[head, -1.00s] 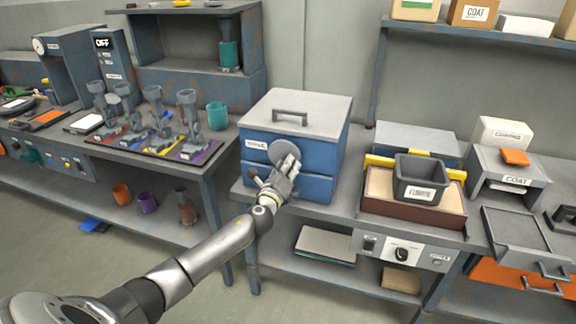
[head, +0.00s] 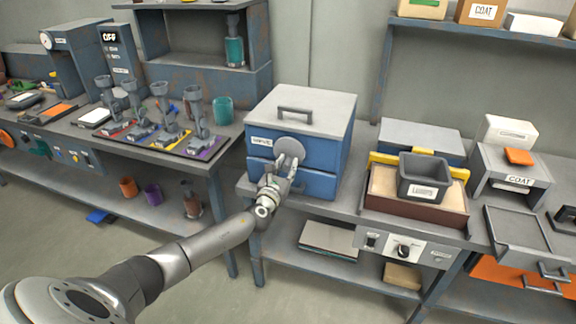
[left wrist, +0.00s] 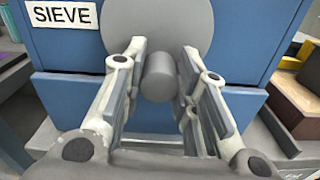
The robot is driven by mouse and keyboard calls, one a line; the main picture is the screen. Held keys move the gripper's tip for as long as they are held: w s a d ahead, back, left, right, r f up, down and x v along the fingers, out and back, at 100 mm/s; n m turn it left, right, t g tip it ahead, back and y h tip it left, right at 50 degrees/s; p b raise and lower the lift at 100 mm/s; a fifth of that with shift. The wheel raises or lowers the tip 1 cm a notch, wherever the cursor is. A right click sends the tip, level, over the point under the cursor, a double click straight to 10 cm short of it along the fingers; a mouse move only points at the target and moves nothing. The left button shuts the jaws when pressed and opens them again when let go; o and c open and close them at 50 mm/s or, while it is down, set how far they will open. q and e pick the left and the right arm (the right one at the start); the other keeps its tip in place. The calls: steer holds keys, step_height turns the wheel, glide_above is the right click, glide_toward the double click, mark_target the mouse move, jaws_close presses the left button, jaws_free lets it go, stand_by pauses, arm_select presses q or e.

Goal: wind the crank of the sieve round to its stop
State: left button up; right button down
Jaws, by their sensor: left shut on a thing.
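The sieve (head: 330,150) is a blue box with a grey lid on the bench, and its SIEVE label shows in the left wrist view (left wrist: 62,14). Its crank is a round grey disc (head: 290,147) on the front face, also large in the left wrist view (left wrist: 157,30). The crank's knob (left wrist: 159,78) sticks out from the lower part of the disc. My left gripper (head: 288,165) is at the front of the sieve, its fingers (left wrist: 158,88) on either side of the knob and shut on it. The right gripper is not in view.
Left of the sieve, several grey stands (head: 166,115) on coloured mats and a teal cup (head: 222,110) stand on a bench. To its right are a brown tray (head: 385,208) and a dark grey bin (head: 424,178). A shelf lies below the bench.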

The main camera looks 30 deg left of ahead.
arm_select(q)
steer(key=shift+a+f+m, duration=0.15)
steer(key=shift+m, duration=0.65)
steer(key=o, duration=1)
steer(key=shift+a, duration=0.1)
steer(key=shift+s, duration=0.1)
steer(key=v, duration=1.2)
